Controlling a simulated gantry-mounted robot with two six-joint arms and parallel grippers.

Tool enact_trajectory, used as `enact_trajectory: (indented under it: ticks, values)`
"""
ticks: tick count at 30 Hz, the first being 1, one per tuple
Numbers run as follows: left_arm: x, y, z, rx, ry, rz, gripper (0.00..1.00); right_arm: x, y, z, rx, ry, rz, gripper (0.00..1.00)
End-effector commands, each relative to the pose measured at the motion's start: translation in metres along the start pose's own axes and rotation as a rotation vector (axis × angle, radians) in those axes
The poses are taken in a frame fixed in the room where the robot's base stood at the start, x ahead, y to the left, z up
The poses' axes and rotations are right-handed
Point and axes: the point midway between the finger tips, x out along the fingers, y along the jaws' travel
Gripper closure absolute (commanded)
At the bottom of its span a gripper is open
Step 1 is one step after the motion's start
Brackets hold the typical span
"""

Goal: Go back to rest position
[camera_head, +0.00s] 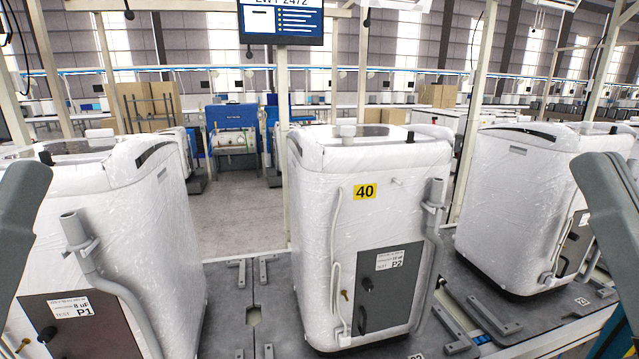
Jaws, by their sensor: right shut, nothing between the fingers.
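My right arm shows at the right edge as a grey link (608,200). My right gripper (618,335) shows only in part at the lower right edge, cut off by the frame. It is shut and holds nothing. My left arm shows at the left edge as a grey link (18,220), and its gripper is out of view. Both arms are apart at the two sides of the picture, and no thing is seen held.
Three white, film-wrapped machines stand on grey platforms: one at left (150,230) labelled P1, one in the middle (315,230) with a yellow 40 tag, one at right (500,200). A screen (282,22) hangs above. Open floor (235,215) lies between the left and middle machines.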

Motion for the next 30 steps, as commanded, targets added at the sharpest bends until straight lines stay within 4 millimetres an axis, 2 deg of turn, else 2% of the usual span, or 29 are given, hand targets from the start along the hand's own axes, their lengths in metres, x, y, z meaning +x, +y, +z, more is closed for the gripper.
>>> enact_trajectory:
  ticks: [1, 8, 21, 25, 30]
  values:
    - [0.026, 0.0, -0.025, 0.0, 0.003, 0.0, 0.34, 0.026, 0.001, -0.027, -0.009, 0.009, 0.002, 1.0]
    - [0.084, 0.0, -0.08, 0.0, 0.005, 0.0, 0.34, 0.084, 0.001, -0.08, -0.014, 0.008, 0.004, 1.0]
    - [0.242, -0.001, -0.227, 0.0, 0.005, 0.0, 0.34, 0.241, 0.0, -0.228, -0.016, 0.008, 0.006, 1.0]
    - [0.27, -0.001, -0.253, 0.0, 0.005, 0.0, 0.34, 0.268, 0.0, -0.253, -0.017, 0.008, 0.006, 1.0]
    - [0.279, -0.001, -0.261, 0.0, 0.004, 0.0, 0.34, 0.277, 0.0, -0.262, -0.017, 0.008, 0.006, 1.0]
